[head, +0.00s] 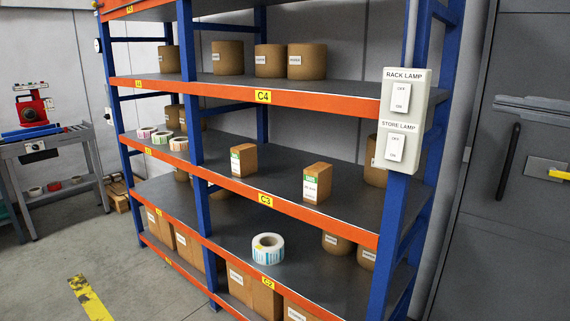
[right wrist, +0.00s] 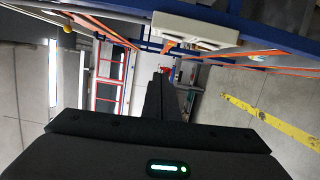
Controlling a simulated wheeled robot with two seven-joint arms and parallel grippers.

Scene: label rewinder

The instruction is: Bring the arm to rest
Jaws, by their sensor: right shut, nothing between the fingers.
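My right gripper (right wrist: 160,82) shows in the right wrist view as a dark body with its fingers together in the middle of the picture. It is shut and empty, apart from anything as far as I can see. No gripper or arm shows in the head view, and my left gripper is in neither view. A white switch panel (head: 403,120) with a rack lamp switch (head: 401,98) and a store lamp switch (head: 395,147) is on the blue rack post. What looks like this panel (right wrist: 195,28) is above my right gripper in the wrist view.
An orange and blue rack (head: 300,100) fills the middle of the head view, holding boxes, brown rolls and a label roll (head: 268,248). A workbench (head: 45,145) with a red device (head: 31,110) stands left. A grey door (head: 510,190) is right. Floor front left is clear.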

